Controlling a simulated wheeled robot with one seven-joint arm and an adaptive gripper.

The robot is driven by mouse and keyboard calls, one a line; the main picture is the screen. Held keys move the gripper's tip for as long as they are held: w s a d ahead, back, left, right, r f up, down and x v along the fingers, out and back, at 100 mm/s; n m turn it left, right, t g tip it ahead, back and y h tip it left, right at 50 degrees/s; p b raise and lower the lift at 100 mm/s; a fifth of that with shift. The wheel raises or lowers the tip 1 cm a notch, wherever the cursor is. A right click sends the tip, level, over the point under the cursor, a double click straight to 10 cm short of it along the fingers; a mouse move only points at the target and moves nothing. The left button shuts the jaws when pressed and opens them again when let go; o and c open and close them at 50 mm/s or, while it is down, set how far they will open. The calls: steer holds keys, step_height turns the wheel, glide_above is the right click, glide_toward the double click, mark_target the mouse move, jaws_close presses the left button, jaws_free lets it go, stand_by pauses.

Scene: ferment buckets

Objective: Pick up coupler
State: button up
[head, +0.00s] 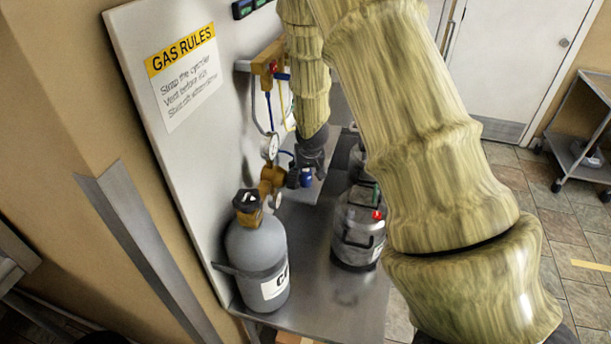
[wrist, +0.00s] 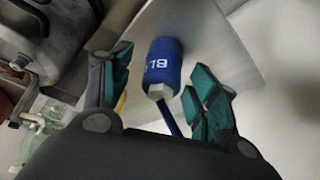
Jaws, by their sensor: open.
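A grey gas cylinder (head: 256,256) with a brass regulator (head: 272,181) stands at the bench's left. A steel keg (head: 356,232) stands right of my gripper, another behind it. A white panel with a "GAS RULES" sign (head: 183,75) backs the bench (head: 330,308), whose front is clear.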

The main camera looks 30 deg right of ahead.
steer(key=shift+w+f, duration=0.15)
steer(key=shift+f, duration=0.05)
steer(key=shift+r, duration=0.15)
steer(key=shift+c, duration=1)
steer(key=c, duration=1)
steer(key=shift+o, duration=0.2)
steer(key=shift+r+b, duration=1.1)
steer(key=shift+r, duration=3.85)
